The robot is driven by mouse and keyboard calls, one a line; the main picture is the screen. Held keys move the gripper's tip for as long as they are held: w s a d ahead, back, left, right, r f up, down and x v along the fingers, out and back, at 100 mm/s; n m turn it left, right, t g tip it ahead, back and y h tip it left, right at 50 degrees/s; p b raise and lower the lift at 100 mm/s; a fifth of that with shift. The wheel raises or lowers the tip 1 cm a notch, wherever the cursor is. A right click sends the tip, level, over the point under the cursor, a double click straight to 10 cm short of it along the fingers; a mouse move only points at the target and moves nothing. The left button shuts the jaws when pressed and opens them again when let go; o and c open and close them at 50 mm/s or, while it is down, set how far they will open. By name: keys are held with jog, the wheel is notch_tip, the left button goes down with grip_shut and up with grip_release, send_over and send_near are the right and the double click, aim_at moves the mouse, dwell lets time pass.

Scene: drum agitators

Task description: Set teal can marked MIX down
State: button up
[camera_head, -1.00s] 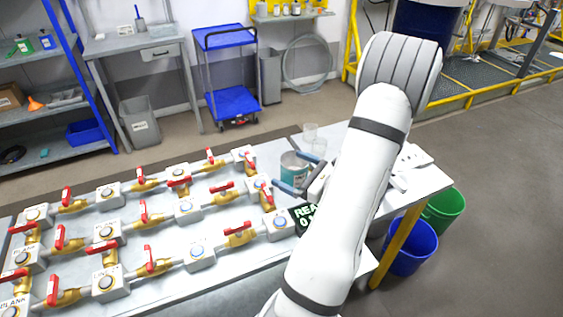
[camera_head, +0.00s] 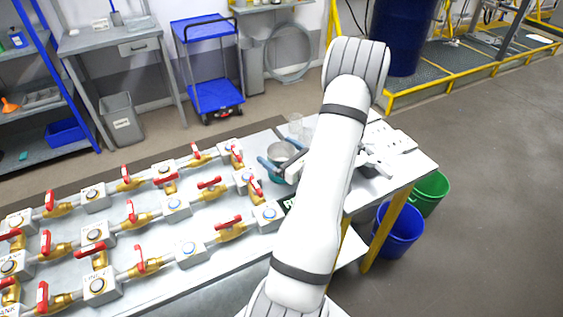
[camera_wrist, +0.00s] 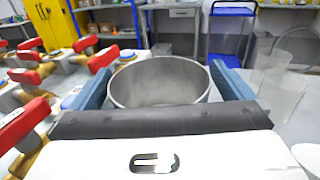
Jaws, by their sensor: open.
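The teal can (camera_head: 285,150) is on the right part of the steel bench, partly hidden behind my arm in the head view. In the wrist view the can (camera_wrist: 160,82) shows its open, empty-looking mouth and bare metal inside. My gripper (camera_head: 273,166) has its two blue fingers on either side of the can; in the wrist view the gripper (camera_wrist: 162,88) is open with the can between the fingers. A narrow gap appears beside the can at the fingers. The can looks upright. Its base and the MIX marking are hidden.
Brass valves with red handles (camera_head: 210,183) fill the bench left of the can. Clear beakers (camera_wrist: 280,85) stand close on its right in the wrist view. Blue (camera_head: 398,232) and green buckets (camera_head: 428,195) stand on the floor by the bench's right end.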

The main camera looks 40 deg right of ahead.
jog(key=shift+c, duration=0.3)
jog(key=c, duration=1.1)
jog(key=shift+c, duration=0.6)
jog(key=shift+r, duration=0.1)
